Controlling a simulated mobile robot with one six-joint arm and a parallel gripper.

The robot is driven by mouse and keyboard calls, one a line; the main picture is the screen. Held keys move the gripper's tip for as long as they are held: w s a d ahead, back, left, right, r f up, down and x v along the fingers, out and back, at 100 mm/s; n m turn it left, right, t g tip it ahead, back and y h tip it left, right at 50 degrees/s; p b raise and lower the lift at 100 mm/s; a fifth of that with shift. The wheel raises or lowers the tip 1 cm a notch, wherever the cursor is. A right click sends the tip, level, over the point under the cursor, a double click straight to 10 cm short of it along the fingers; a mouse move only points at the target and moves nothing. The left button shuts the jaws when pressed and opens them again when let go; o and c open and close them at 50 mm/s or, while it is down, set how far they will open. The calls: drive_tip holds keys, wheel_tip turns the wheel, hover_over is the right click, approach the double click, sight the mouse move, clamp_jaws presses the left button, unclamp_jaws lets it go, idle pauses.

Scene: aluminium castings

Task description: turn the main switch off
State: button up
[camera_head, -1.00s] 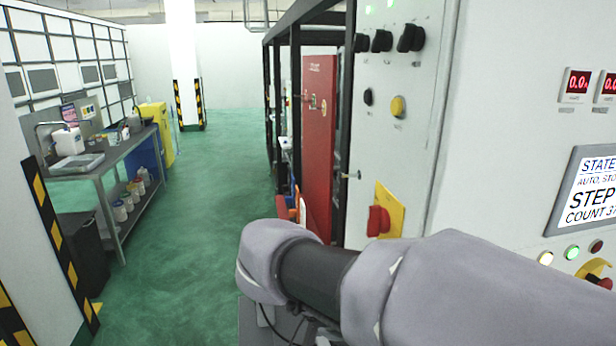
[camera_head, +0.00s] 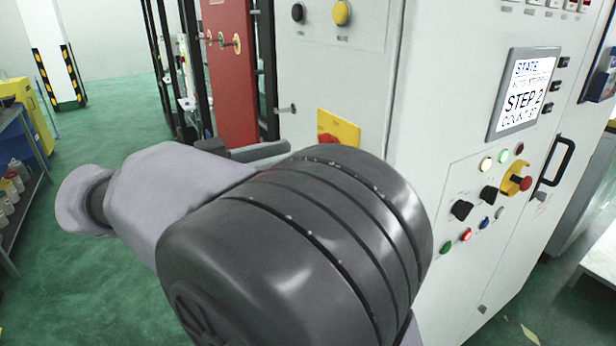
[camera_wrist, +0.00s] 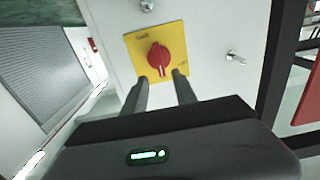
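The main switch is a red rotary knob (camera_wrist: 159,58) on a square yellow plate (camera_wrist: 172,38), fixed to the grey cabinet side. In the wrist view, my gripper (camera_wrist: 160,78) is open, with its two dark fingers pointing at the lower part of the plate. The knob sits between and just beyond the fingertips; I cannot tell whether they touch it. In the head view, the yellow plate (camera_head: 345,131) and the top of the red knob (camera_head: 328,138) show above my arm, which hides the rest of the knob and my gripper.
A cabinet front to the right carries a screen (camera_head: 522,92), several buttons, a red emergency stop (camera_head: 524,183) on yellow and a black handle (camera_head: 558,162). A small latch (camera_wrist: 236,58) sticks out beside the plate. A red panel (camera_head: 230,75) stands behind. Green floor lies open at left.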

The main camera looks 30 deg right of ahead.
drive_tip(key=d, duration=0.2)
drive_tip(key=d+b, duration=0.1)
drive_tip(key=d, duration=0.2)
drive_tip(key=shift+w+d, duration=0.2)
drive_tip(key=shift+d, duration=0.1)
drive_tip(key=shift+c, duration=0.4)
clamp_jaws()
